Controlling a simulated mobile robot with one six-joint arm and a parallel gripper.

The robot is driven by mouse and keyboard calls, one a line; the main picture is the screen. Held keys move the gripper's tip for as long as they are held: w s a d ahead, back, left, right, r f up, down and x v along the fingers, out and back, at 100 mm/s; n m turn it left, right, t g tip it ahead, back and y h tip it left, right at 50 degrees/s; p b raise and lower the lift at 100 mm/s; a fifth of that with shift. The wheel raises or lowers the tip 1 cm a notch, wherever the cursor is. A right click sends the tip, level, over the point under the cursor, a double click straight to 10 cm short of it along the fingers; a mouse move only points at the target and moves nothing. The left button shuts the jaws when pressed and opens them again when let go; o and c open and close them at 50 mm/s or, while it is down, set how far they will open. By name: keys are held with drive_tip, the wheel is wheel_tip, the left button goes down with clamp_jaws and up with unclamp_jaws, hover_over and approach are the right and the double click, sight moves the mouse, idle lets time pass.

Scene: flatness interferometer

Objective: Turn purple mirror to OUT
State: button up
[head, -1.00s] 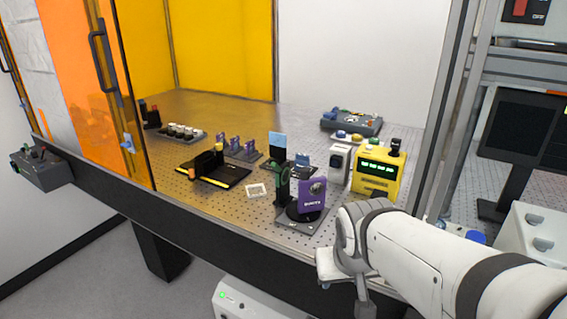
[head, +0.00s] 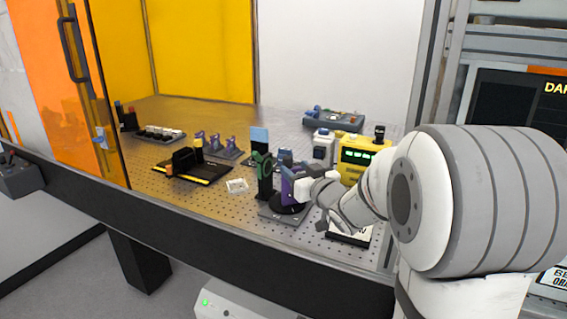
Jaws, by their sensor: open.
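The purple mirror (head: 287,187) stands upright on a round black turning base (head: 289,207) on a grey plate, near the front edge of the optical table. It now shows mostly edge-on, and its right part is hidden by my gripper. My gripper (head: 307,187) is open at the mirror's right side, very close to it; I cannot tell whether it touches. The OUT marking cannot be read from here.
A dark post with a green ring (head: 263,175) stands just left of the mirror. A yellow box with a green display (head: 357,157) is behind my arm. A black-and-yellow tray (head: 190,170) and small purple mounts (head: 215,142) lie left. A white square (head: 237,186) lies on open table.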

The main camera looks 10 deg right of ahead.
sight(284, 159)
drive_tip(key=x, duration=0.7)
drive_tip(key=shift+w, duration=0.15)
